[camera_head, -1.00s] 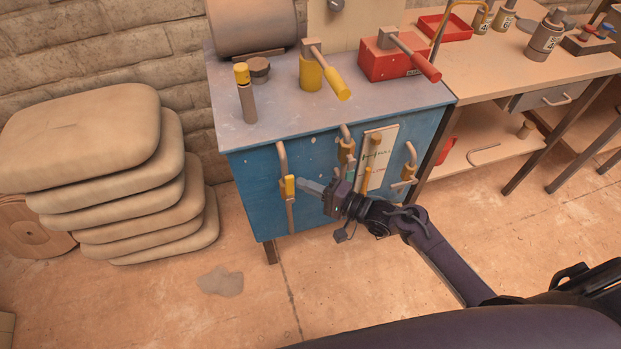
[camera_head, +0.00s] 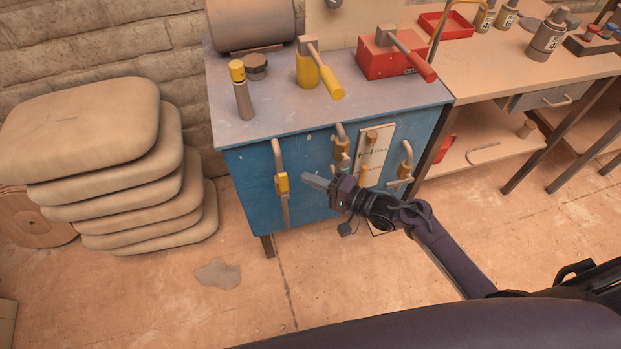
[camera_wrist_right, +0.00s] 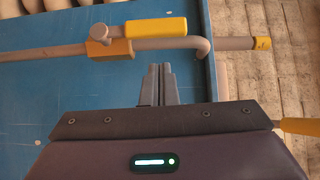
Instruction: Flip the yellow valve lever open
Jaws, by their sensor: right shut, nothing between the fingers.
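The yellow valve lever (camera_head: 281,183) is on the left-hand pipe on the blue cabinet's front. In the right wrist view the lever (camera_wrist_right: 156,28) lies along the pipe, reaching from its pivot beside the yellow valve body (camera_wrist_right: 109,48). My right gripper (camera_head: 307,179) is to the right of this valve in the head view, with a gap between. In the wrist view my right fingertips (camera_wrist_right: 160,68) are together and empty, apart from the pipe. My left gripper is not in view.
The blue cabinet (camera_head: 248,188) has other valves with yellow parts, one at its middle (camera_head: 341,148) and one at its right (camera_head: 406,168). Stacked sacks (camera_head: 80,130) stand to the left. A workbench (camera_head: 490,75) stands to the right.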

